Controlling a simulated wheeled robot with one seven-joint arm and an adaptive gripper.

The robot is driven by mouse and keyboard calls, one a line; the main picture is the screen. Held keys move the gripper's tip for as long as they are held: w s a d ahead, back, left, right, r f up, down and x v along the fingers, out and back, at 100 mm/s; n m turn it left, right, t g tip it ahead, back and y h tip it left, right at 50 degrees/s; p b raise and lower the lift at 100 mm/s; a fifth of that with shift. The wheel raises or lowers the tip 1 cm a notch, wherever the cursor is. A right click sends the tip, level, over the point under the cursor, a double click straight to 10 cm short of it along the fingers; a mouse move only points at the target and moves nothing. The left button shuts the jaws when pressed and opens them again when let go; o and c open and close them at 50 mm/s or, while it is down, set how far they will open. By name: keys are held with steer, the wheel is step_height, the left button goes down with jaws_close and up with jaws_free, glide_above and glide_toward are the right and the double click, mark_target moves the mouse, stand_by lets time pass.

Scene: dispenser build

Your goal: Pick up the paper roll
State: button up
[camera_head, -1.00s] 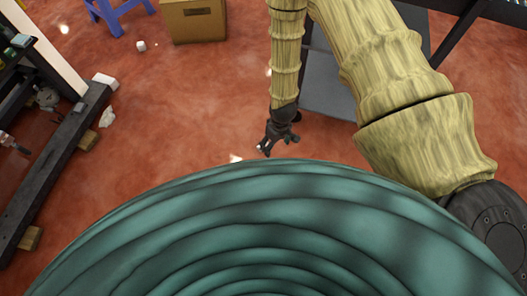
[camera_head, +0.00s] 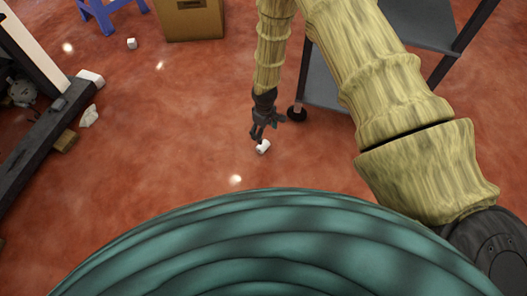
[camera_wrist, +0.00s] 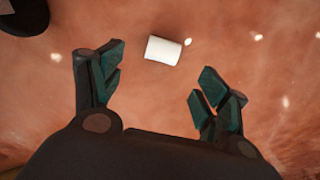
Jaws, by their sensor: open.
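A small white paper roll (camera_head: 263,147) lies on its side on the reddish floor, just below my gripper (camera_head: 264,130) in the head view. In the wrist view the paper roll (camera_wrist: 163,50) shows whole, ahead of the gap between the fingers of my gripper (camera_wrist: 160,72). The fingers are spread apart and nothing is between them. The roll appears apart from both fingers. Its height relative to the fingertips is hard to tell.
A dark shelf frame (camera_head: 52,128) stands at the left, near a crumpled white piece (camera_head: 89,116). A cardboard box (camera_head: 190,22), a blue stool (camera_head: 108,14) and another small white object (camera_head: 131,43) are at the back. A grey cart (camera_head: 325,88) with a black caster (camera_head: 297,113) stands close right of my gripper.

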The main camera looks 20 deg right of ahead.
mark_target(264, 143)
step_height(264, 143, down, 6)
steer(key=b, duration=0.2)
steer(key=shift+w+r+b, duration=0.1)
steer(key=shift+w+b, duration=0.05)
steer(key=shift+b, duration=0.15)
steer(key=shift+a+f+b, duration=0.2)
steer(key=shift+f+b, duration=0.4)
steer(key=shift+f, duration=0.3)
steer(key=shift+a+f+b, duration=0.15)
steer(key=shift+f+b, duration=0.5)
steer(key=shift+f, duration=0.2)
steer(key=shift+a+f+b, duration=0.2)
steer(key=shift+f+b, duration=0.4)
steer(key=shift+f, duration=0.3)
steer(key=c, duration=1.2)
steer(key=shift+r, duration=0.1)
